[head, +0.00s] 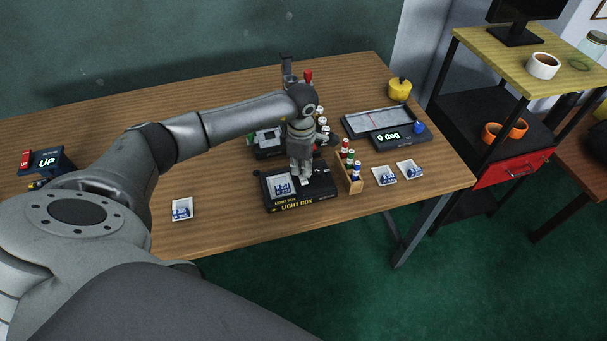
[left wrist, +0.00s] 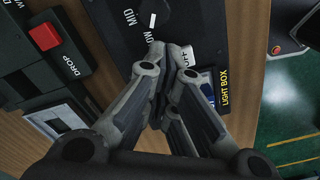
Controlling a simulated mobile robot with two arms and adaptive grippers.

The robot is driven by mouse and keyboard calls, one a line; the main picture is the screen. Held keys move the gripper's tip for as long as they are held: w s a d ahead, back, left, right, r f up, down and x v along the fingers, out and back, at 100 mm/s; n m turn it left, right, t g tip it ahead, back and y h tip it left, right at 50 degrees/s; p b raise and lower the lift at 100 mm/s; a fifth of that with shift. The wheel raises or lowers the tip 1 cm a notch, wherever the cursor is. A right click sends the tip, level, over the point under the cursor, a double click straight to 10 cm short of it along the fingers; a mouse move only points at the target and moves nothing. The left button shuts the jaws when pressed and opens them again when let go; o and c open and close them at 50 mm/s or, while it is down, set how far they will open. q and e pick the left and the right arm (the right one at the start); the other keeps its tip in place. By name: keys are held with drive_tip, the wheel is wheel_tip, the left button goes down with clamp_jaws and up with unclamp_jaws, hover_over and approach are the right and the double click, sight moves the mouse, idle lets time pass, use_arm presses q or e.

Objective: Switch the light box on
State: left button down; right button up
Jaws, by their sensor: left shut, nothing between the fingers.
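The light box (head: 292,205) is a black box near the table's front edge, with a pale panel bearing a blue-and-white picture on its left half. I cannot tell whether the panel is lit. My left gripper (head: 303,176) points down over the right half of the box, fingers together and empty. In the left wrist view, the closed left gripper (left wrist: 170,52) is close over the light box (left wrist: 205,35), by markings reading MID and what looks like LOW. A white-marked dial or switch shows just beyond the fingertips. The fingers hide part of the controls; contact cannot be told. My right gripper is not in view.
A device with a red DROP button (left wrist: 44,37) stands beside the light box. A wooden rack (head: 349,178) of small bottles is close on the right, with picture cards (head: 384,175) beyond. A tray device reading 0 deg (head: 388,137) sits behind. The table left of the box is mostly clear.

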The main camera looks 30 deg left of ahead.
sight(301, 174)
use_arm(q)
drive_tip(key=shift+r+p, duration=1.75)
drive_tip(key=shift+r, duration=1.55)
